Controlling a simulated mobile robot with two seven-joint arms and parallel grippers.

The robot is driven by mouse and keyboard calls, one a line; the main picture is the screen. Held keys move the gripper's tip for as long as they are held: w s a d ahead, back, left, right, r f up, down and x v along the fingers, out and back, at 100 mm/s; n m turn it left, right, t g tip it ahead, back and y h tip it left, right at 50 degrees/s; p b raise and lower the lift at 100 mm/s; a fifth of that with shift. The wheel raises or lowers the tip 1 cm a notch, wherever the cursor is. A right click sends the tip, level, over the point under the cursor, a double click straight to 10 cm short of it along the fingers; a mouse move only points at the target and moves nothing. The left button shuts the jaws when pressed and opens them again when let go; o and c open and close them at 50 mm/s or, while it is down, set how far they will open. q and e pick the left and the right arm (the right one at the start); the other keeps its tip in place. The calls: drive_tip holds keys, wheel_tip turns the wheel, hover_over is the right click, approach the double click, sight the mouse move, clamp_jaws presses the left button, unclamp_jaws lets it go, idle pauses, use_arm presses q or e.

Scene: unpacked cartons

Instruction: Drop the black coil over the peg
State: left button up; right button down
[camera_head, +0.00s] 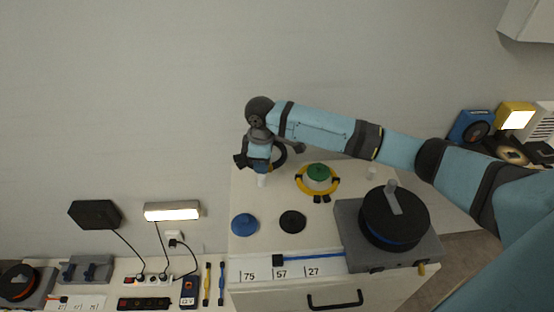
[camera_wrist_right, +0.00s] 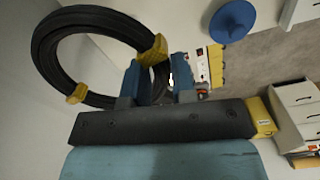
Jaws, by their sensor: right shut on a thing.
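My right gripper (camera_head: 262,162) is shut on the black coil (camera_head: 280,153) above the back left of the white worktop. In the right wrist view the coil (camera_wrist_right: 88,22) is a thick black ring with yellow ties. One side of it sits between the blue fingers (camera_wrist_right: 158,78). A short white peg (camera_head: 262,181) shows just below the gripper, its top partly hidden by the gripper. The coil looks beside and above this peg; I cannot tell whether it is over it. A second white peg (camera_head: 370,172) stands bare at the right. My left gripper is not in view.
A yellow coil (camera_head: 302,184) lies around a green-capped post (camera_head: 318,172) beside the gripper. A blue disc (camera_head: 244,224) and a black disc (camera_head: 292,222) lie in front. A grey box with a black reel (camera_head: 392,218) stands at the right.

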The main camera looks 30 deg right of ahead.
sight(278, 191)
drive_tip(key=d+f+n+p, duration=0.1)
drive_tip(key=n+p, duration=0.1)
drive_tip(key=n, duration=0.1)
drive_tip(key=d+f+n+p, duration=0.1)
drive_tip(key=n, duration=0.3)
drive_tip(key=d+f+n+p, duration=0.1)
drive_tip(key=d+n+p, duration=0.1)
drive_tip(key=n, duration=0.2)
drive_tip(key=shift+s+d+f+p, duration=0.1)
drive_tip(key=shift+s+f+p, duration=0.05)
drive_tip(key=shift+f+p, duration=0.15)
drive_tip(key=shift+s+d+f+n, duration=0.1)
drive_tip(key=shift+d+f+n, duration=0.1)
drive_tip(key=shift+f+n, duration=0.35)
drive_tip(key=shift+d+f+n, duration=0.2)
drive_tip(key=shift+f+n, duration=0.1)
drive_tip(key=shift+n, duration=0.35)
drive_tip(key=shift+f+b, duration=0.95)
drive_tip(key=shift+b, duration=0.1)
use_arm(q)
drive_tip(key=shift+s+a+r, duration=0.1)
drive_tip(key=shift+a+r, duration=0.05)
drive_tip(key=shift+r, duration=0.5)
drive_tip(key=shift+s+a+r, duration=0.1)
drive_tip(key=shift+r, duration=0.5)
use_arm(e)
drive_tip(key=shift+r, duration=0.2)
